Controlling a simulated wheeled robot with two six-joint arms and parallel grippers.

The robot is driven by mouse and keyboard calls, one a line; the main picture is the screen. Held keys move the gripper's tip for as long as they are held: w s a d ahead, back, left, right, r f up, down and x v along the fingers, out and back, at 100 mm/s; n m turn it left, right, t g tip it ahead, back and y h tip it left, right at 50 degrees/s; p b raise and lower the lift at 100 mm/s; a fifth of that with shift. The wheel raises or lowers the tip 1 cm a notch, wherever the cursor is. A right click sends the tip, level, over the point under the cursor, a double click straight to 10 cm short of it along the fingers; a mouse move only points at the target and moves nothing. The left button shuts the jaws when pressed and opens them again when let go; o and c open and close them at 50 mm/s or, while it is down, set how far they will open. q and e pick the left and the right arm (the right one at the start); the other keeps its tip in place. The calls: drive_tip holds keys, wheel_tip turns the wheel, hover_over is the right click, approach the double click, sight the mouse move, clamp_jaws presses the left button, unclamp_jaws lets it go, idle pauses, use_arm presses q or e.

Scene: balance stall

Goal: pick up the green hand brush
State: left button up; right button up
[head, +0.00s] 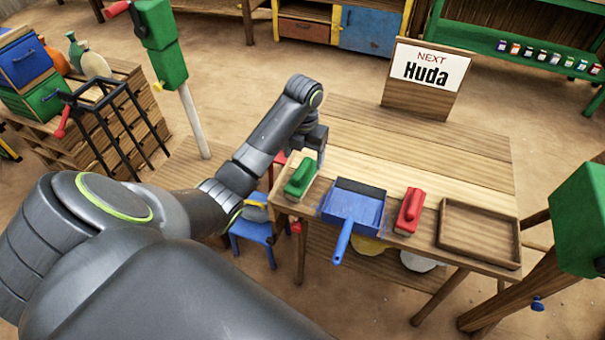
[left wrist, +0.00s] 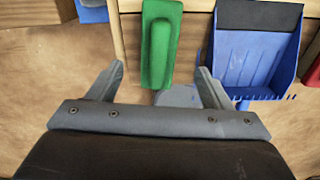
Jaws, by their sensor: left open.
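The green hand brush (head: 300,177) lies at the left end of the wooden table, near its front edge. In the left wrist view the green hand brush (left wrist: 160,45) is upright in the picture, just beyond and between the fingers. My left gripper (head: 312,150) is over the table's left end, close behind the brush in the head view. In the left wrist view my left gripper (left wrist: 160,85) is open, with nothing between its fingertips. My right gripper does not show.
A blue dustpan (head: 352,205) lies right of the brush, also seen in the left wrist view (left wrist: 250,60). Beyond it are a red brush (head: 409,211) and a wooden tray (head: 478,256). A sign reading "Huda" (head: 428,80) stands at the back.

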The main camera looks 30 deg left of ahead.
sight(303, 167)
use_arm(q)
wheel_tip(303, 167, down, 3)
drive_tip(key=shift+r+b, duration=0.15)
drive_tip(key=shift+b, duration=0.55)
wheel_tip(303, 167, down, 5)
drive_tip(key=shift+s+p, duration=0.1)
drive_tip(key=shift+p, duration=0.2)
drive_tip(key=c, duration=1.1)
